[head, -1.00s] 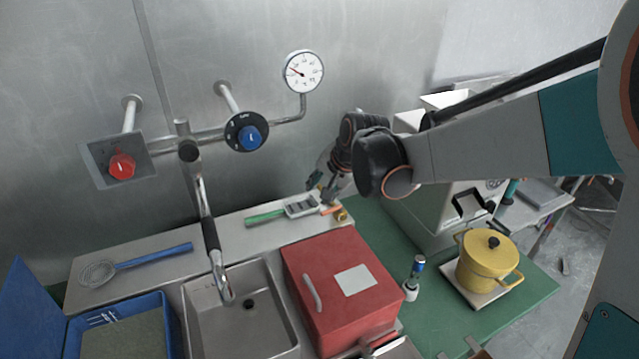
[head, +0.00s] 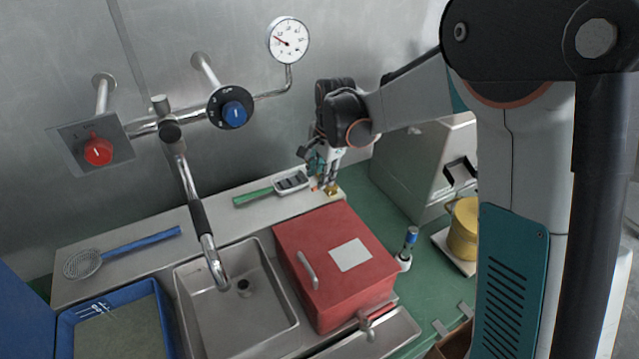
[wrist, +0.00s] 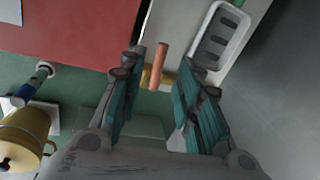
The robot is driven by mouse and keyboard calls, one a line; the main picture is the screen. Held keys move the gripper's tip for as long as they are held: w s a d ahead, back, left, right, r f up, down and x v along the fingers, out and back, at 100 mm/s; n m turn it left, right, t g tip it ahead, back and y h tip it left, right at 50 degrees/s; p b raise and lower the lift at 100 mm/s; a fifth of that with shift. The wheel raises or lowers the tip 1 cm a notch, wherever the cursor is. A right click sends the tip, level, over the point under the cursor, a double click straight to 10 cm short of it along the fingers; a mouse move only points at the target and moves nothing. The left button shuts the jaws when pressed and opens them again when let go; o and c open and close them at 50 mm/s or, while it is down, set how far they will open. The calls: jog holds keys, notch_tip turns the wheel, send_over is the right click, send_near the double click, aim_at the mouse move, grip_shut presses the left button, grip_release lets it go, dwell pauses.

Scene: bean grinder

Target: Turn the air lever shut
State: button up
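A small lever with an orange handle (wrist: 161,58) and a brass body (wrist: 150,79) shows between my fingers in the wrist view; I take it for the air lever. In the head view its brass part (head: 333,190) sits at the right end of the steel ledge, partly hidden by my gripper. My gripper (head: 323,180) points down over it. In the wrist view my gripper (wrist: 161,70) is open, with one teal finger to each side of the lever. I cannot tell whether a finger touches it.
A green-handled tool (head: 272,190) lies on the ledge just left of my gripper. A red box (head: 315,238) stands in front. A grey machine (head: 415,165) and a yellow pot (head: 464,232) stand to the right. Blue knob (head: 234,114), red knob (head: 98,152) and gauge (head: 288,41) are on the wall.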

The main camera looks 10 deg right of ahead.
jog(key=shift+w+a+f, duration=0.1)
jog(key=shift+w+f, duration=0.05)
jog(key=shift+f, duration=0.7)
jog(key=shift+w+a+f, duration=0.1)
jog(key=shift+w+f, duration=0.05)
jog(key=shift+f, duration=0.7)
grip_shut()
